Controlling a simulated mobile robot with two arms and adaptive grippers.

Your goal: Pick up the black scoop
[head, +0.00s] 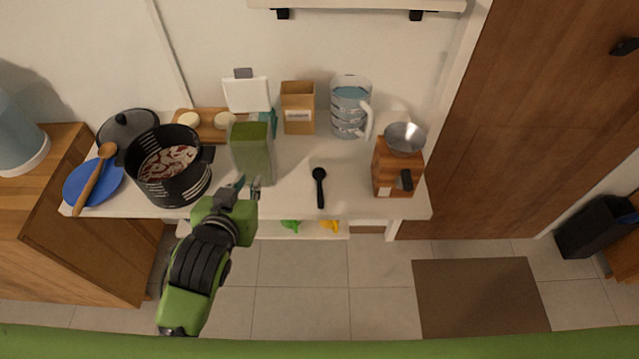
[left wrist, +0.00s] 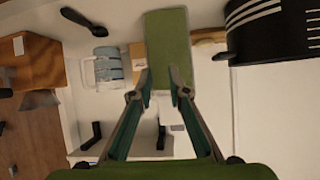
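The black scoop (head: 320,187) lies on the white counter, right of the middle, with its round bowl toward the wall and its handle toward the front edge. It also shows at the upper left of the left wrist view (left wrist: 84,20). My left gripper (head: 248,186) is open near the counter's front edge, to the left of the scoop and apart from it. In the left wrist view its two fingers (left wrist: 161,78) are spread with nothing held between them, and a green box stands beyond the tips. My right gripper is not in view.
The green box (head: 252,152) stands close by my left gripper. A black pot (head: 172,185) is left of it, and a wooden grinder (head: 390,172) stands right of the scoop. A glass jug (head: 349,118) and a brown box (head: 298,108) are behind. Counter around the scoop is clear.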

